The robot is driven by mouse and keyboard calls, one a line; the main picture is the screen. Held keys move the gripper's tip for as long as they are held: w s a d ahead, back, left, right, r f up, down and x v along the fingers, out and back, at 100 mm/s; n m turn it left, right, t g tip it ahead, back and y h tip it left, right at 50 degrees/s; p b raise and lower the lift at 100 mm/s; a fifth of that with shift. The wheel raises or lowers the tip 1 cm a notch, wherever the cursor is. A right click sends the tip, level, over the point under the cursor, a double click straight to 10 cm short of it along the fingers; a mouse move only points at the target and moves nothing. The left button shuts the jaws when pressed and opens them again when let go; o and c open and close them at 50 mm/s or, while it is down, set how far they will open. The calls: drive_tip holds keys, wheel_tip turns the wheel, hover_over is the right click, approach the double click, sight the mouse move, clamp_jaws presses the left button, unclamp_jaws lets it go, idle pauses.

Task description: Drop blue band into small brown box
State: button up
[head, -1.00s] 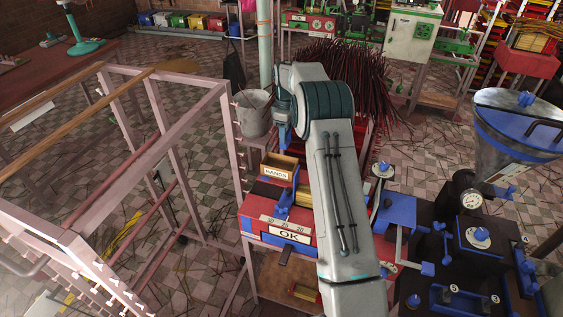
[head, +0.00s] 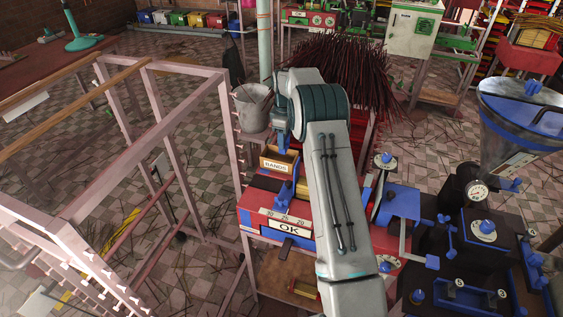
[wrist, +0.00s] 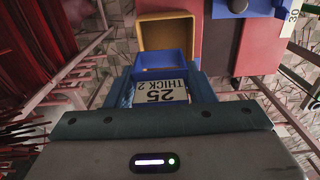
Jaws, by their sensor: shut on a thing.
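The small brown box (head: 269,163), labelled BANDS, sits at the back left of the red machine, its top open. In the wrist view the box (wrist: 168,33) lies just beyond my fingertips. My gripper (wrist: 163,88) is shut on the blue band (wrist: 162,58), a hollow rectangular blue piece with a white label reading 25 THICK 2. The band appears at the near edge of the box opening; I cannot tell whether it touches. In the head view my gripper (head: 285,140) is above the box, and my arm hides much of the band.
The red machine (head: 252,197) has an OK plate (head: 290,228) and a blue lever. A grey bucket (head: 252,104) stands behind left, a bundle of dark red sticks (head: 345,75) behind. A pink metal frame (head: 180,120) is at left. A dark machine with a funnel (head: 515,120) is at right.

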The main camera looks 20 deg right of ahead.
drive_tip(key=o, duration=1)
drive_tip(key=shift+r, duration=0.1)
wheel_tip(320, 180, up, 12)
drive_tip(key=shift+r+b, duration=0.1)
drive_tip(key=shift+b, duration=0.75)
drive_tip(key=shift+r, duration=0.75)
